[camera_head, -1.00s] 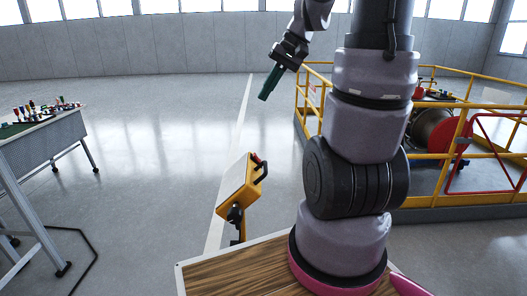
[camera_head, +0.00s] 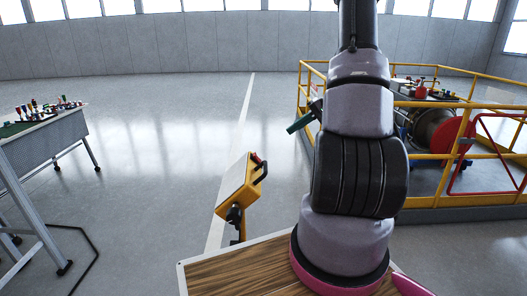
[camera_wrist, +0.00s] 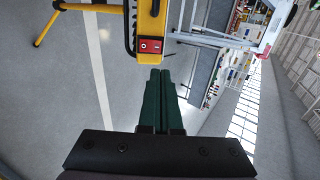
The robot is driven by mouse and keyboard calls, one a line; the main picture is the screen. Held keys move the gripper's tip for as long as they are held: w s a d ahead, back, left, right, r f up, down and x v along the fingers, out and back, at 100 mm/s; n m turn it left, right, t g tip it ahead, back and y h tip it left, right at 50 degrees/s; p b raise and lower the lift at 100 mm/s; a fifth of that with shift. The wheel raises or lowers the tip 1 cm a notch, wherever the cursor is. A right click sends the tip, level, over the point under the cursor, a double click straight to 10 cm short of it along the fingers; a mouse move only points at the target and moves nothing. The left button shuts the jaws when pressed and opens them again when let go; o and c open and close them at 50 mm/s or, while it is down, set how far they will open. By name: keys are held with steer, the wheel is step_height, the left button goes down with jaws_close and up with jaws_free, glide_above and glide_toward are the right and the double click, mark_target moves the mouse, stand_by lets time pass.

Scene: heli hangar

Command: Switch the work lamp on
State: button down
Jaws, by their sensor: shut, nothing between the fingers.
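The work lamp (camera_head: 243,188) is a yellow box with a pale front panel and a dark handle, tilted on a stand in the middle of the head view. In the wrist view the lamp's yellow body (camera_wrist: 147,18) is at the top centre. A red switch plate (camera_wrist: 150,45) with two small marks is on its end. My gripper (camera_wrist: 158,72) is shut and empty, its green fingertips just below the switch plate in the picture; I cannot tell if they touch. In the head view my gripper (camera_head: 291,129) is partly hidden behind my arm, right of the lamp.
A workbench (camera_head: 50,137) with small coloured tools stands at the left. A yellow railing (camera_head: 302,95) surrounds machinery at the right. A yellow stand leg (camera_wrist: 47,28) shows in the wrist view. Open floor (camera_head: 165,140) lies between bench and lamp.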

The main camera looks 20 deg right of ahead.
mark_target(256, 155)
steer(key=shift+d+f, duration=0.15)
steer(key=x, duration=1.3)
steer(key=shift+w+f, duration=0.15)
steer(key=shift+f, duration=0.1)
steer(key=shift+a+f, duration=0.1)
steer(key=shift+a, duration=0.25)
steer(key=shift+w, duration=0.1)
steer(key=shift+a+h, duration=0.25)
steer(key=shift+h, duration=0.05)
steer(key=shift+d, duration=0.1)
steer(key=shift+f, duration=0.1)
